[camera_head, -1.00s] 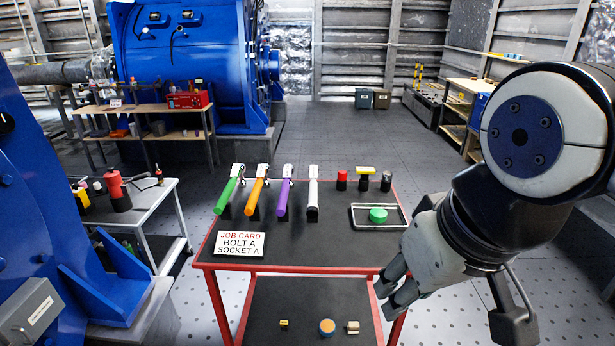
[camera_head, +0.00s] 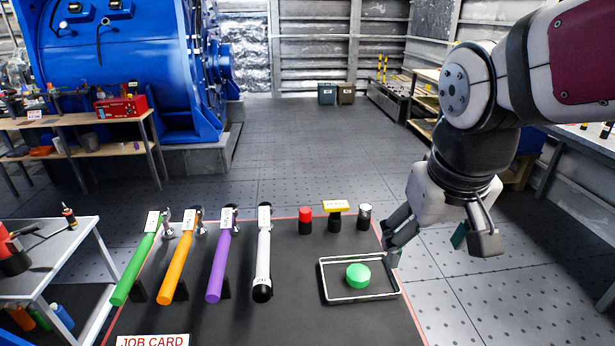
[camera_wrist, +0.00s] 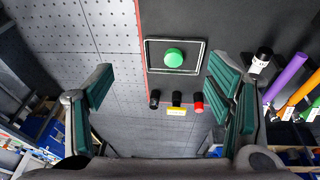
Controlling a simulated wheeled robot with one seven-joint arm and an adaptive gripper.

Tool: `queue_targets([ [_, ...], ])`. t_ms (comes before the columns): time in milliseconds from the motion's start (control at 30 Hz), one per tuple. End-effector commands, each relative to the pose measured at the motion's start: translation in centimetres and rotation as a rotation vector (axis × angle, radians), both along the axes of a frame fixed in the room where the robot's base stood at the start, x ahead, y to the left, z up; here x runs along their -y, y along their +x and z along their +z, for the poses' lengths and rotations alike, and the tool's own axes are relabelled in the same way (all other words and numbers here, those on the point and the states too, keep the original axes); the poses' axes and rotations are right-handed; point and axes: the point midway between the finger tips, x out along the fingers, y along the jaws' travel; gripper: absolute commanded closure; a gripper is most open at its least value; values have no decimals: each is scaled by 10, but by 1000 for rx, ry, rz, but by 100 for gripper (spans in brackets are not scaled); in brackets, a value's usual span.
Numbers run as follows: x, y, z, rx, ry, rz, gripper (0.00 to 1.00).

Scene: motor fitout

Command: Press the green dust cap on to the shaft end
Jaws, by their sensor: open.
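The green dust cap (camera_head: 358,275) is a short round disc lying in a shallow rimmed tray (camera_head: 322,282) on the right part of the black tabletop. My gripper (camera_head: 430,246) is open and empty, right of the tray and above it, apart from the cap. In the wrist view the cap (camera_wrist: 174,58) shows beyond the spread fingers of my gripper (camera_wrist: 163,82), near the top middle, in its tray (camera_wrist: 147,56). I cannot pick out the shaft end with certainty in either current view.
Green, orange, purple and white-handled tools (camera_head: 263,255) stand left of the tray. Red, yellow-topped and black-and-silver small items (camera_head: 305,222) stand behind it. A large blue machine (camera_head: 130,50) is at the back left, a side table (camera_head: 60,250) at left. The middle floor is clear.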

Motion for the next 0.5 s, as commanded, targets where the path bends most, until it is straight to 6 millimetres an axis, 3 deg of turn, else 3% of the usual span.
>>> queue_targets([
  [100, 1, 51, -33, -43, -4, -1, 26],
  [300, -2, 124, -92, -93, 23, 7, 26],
  [500, -5, 171, -141, -121, 69, 9, 26],
])
